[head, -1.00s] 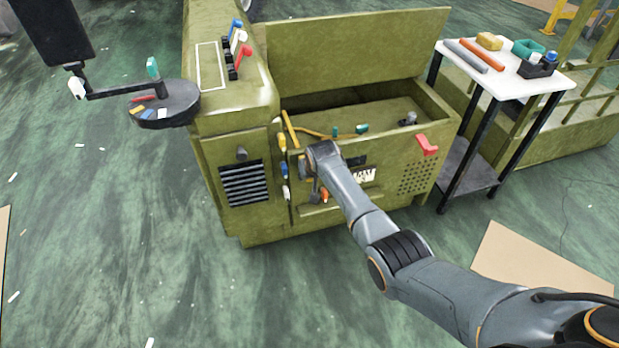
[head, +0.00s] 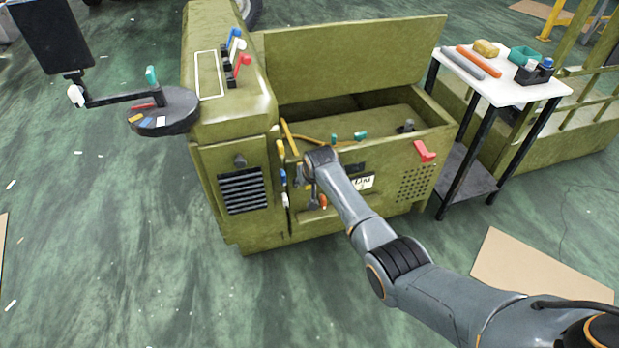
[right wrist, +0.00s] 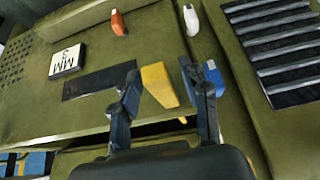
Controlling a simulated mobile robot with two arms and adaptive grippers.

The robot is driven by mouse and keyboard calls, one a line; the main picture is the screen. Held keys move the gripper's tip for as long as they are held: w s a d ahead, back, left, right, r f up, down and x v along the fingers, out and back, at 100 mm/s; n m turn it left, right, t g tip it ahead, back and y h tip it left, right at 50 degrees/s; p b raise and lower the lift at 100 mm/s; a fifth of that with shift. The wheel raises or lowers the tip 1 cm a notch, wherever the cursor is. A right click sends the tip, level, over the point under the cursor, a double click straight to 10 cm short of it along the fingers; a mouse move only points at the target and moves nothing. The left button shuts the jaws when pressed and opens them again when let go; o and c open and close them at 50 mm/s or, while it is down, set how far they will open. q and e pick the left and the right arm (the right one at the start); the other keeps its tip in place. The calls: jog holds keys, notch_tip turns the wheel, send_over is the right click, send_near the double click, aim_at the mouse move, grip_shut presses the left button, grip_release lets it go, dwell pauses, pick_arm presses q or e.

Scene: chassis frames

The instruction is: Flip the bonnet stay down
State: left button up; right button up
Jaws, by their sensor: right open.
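A slim yellow bar (head: 289,137), which looks like the bonnet stay, leans at the left end of the open bay on the green chassis (head: 262,222). My right arm reaches over the front panel, with its wrist beside the bar's lower part. In the right wrist view, my right gripper (right wrist: 160,72) is open. A yellow piece (right wrist: 160,86), seemingly the stay's end, shows between its two fingers; I cannot tell whether either finger touches it. My left gripper is not in view.
Small blue (right wrist: 213,76), white (right wrist: 190,19) and orange (right wrist: 118,22) handles stand on the front panel close to the fingers. A red lever (head: 424,151) is at the bay's right. A white-topped side table (head: 505,88) stands right.

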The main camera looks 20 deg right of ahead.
jog(key=v, duration=1.1)
jog(key=shift+s+r, duration=0.2)
jog(key=shift+r, duration=0.1)
